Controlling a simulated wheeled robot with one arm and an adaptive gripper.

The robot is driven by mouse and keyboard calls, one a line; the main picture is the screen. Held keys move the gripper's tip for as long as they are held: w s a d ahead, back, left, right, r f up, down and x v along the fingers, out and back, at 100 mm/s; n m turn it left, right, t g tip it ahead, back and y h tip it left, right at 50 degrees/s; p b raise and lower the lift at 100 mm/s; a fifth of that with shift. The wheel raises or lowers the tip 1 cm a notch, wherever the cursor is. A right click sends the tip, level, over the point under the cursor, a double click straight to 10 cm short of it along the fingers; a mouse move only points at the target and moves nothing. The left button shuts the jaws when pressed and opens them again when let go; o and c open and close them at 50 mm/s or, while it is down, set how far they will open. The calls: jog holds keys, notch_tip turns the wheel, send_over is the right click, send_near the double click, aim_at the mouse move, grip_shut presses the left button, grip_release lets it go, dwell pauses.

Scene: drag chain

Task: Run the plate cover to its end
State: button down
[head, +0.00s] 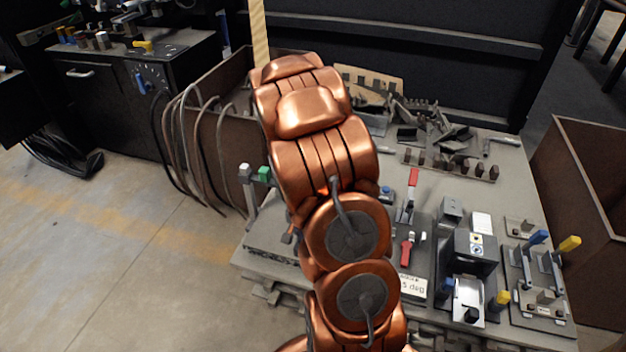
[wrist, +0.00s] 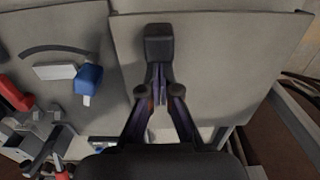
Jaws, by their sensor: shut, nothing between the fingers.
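In the wrist view a flat grey plate (wrist: 225,60) lies below my gripper, and it appears to be the plate cover. A dark block (wrist: 158,42), like a knob or handle, stands on it near its top left part. My gripper (wrist: 158,72) is shut and empty, with its fingertips pointing at the block's lower edge. I cannot tell whether they touch the block. In the head view my copper arm hides the gripper and most of the cover.
Left of the cover, another grey panel (wrist: 50,30) has a curved slot and a blue-knobbed lever (wrist: 88,78). In the head view the bench (head: 470,205) carries red toggle clamps (head: 407,250) and several fixtures. A brown bin (head: 590,190) stands at right; hanging cables (head: 195,150) are at left.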

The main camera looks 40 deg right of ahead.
dwell(0.4)
jog(key=shift+w+d+p, duration=0.35)
jog(key=shift+d, duration=0.25)
notch_tip(320, 180, up, 8)
jog(key=p, duration=0.3)
jog(key=shift+p, duration=0.35)
dwell(0.3)
dwell(0.4)
